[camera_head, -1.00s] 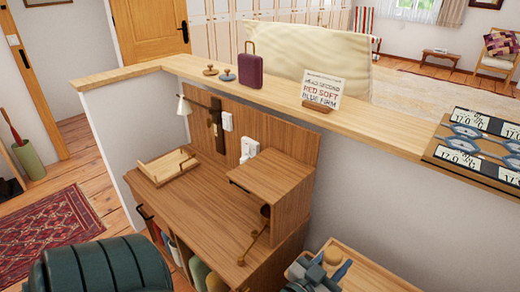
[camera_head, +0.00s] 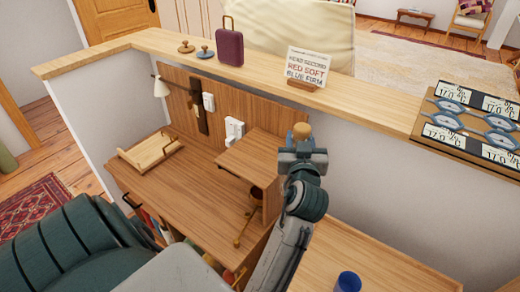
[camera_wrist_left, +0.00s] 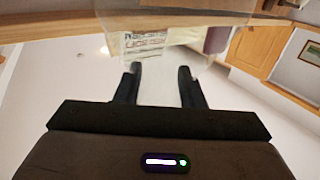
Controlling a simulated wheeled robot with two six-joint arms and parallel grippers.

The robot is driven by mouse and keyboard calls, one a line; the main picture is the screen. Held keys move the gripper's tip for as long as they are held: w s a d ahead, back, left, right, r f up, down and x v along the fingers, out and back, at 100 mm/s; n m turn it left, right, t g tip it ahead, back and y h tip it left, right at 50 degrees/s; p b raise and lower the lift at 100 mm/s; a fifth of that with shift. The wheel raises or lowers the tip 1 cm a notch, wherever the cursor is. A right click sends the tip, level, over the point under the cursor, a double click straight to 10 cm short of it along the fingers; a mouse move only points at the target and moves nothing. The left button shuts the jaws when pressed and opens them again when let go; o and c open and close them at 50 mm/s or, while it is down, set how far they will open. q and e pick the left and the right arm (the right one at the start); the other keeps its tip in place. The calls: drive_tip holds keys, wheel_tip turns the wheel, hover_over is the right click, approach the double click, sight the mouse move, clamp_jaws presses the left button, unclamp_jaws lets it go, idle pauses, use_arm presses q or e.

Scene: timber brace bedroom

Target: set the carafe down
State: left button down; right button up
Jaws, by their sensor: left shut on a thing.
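My left gripper (camera_head: 302,152) is raised in front of the wooden ledge, right of the desk's box shelf. In the left wrist view the two dark fingers (camera_wrist_left: 160,76) are shut on a clear, see-through carafe (camera_wrist_left: 160,92). Its glass is faint, so its full outline is hard to make out. In the head view a round tan stopper (camera_head: 301,131) shows just beyond the gripper; the gripper hides most of what is below it. My right gripper is not in view.
A lower wooden top (camera_head: 385,262) at bottom right holds a blue cup (camera_head: 348,282).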

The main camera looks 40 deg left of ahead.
use_arm(q)
drive_tip(key=r, duration=0.1)
drive_tip(key=a+r+n+g+y, duration=0.1)
drive_tip(key=r, duration=0.1)
drive_tip(key=s+a+r+n+g+y, duration=0.1)
drive_tip(key=shift+a+r, duration=0.15)
drive_tip(key=shift+r, duration=0.2)
drive_tip(key=w+a+f+p, duration=0.2)
drive_tip(key=a+p, duration=0.2)
drive_tip(key=a, duration=0.4)
drive_tip(key=w+a+f+p, duration=0.2)
drive_tip(key=a+p, duration=0.2)
drive_tip(key=a, duration=0.3)
drive_tip(key=shift+a+f+g+y, duration=0.3)
drive_tip(key=shift+a+f, duration=0.05)
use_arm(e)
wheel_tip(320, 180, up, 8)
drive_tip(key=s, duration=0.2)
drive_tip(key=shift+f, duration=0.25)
use_arm(q)
drive_tip(key=shift+f, duration=0.1)
drive_tip(key=c, duration=1.2)
unclamp_jaws()
drive_tip(key=shift+f, duration=0.1)
drive_tip(key=shift+c, duration=0.2)
drive_tip(key=o, duration=0.3)
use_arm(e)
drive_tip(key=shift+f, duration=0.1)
